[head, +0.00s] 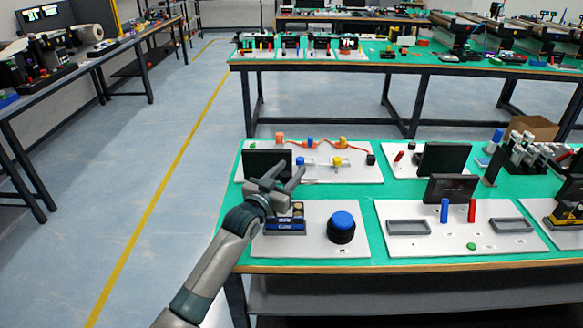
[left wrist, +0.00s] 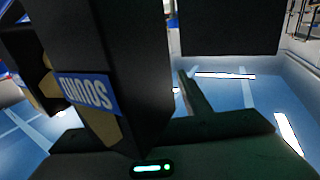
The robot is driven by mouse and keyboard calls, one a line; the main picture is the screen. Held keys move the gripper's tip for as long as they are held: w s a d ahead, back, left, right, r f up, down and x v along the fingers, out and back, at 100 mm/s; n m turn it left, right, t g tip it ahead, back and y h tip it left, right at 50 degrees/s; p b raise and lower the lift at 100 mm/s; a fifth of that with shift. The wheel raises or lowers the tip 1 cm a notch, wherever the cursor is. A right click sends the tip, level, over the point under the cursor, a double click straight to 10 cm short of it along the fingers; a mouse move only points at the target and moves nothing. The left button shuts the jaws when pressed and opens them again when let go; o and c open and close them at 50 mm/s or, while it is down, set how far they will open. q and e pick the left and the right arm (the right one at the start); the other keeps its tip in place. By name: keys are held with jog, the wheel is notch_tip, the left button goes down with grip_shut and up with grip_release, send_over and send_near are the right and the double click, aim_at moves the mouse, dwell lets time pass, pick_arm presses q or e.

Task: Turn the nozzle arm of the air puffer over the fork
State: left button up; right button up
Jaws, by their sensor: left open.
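My left gripper (head: 287,175) is open and empty, with its two fingers pointing up and away over the gap between the rear-left and front-left boards. Below it on the front-left board (head: 330,248) stand a small box with a blue label (head: 286,225) and a black round base with a blue dome (head: 342,226). In the left wrist view a dark block with a blue label (left wrist: 88,93) fills the left, close to the camera. I cannot clearly pick out the air puffer's nozzle arm or the fork. My right gripper is not in view.
The rear-left board (head: 356,175) carries a dark panel (head: 266,163), which stands close to my fingers, and an orange line with blue and yellow parts (head: 310,144). A board to the right holds grey trays (head: 408,227) and blue and red posts. Green table top (head: 345,191) shows between boards.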

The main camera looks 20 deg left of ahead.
pick_arm(q)
jog(key=shift+w+d, duration=0.15)
jog(key=shift+w, duration=0.6)
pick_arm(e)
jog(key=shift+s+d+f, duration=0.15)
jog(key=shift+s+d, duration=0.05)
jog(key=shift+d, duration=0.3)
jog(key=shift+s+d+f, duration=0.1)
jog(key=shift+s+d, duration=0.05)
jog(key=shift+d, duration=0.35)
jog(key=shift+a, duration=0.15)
pick_arm(q)
grip_shut()
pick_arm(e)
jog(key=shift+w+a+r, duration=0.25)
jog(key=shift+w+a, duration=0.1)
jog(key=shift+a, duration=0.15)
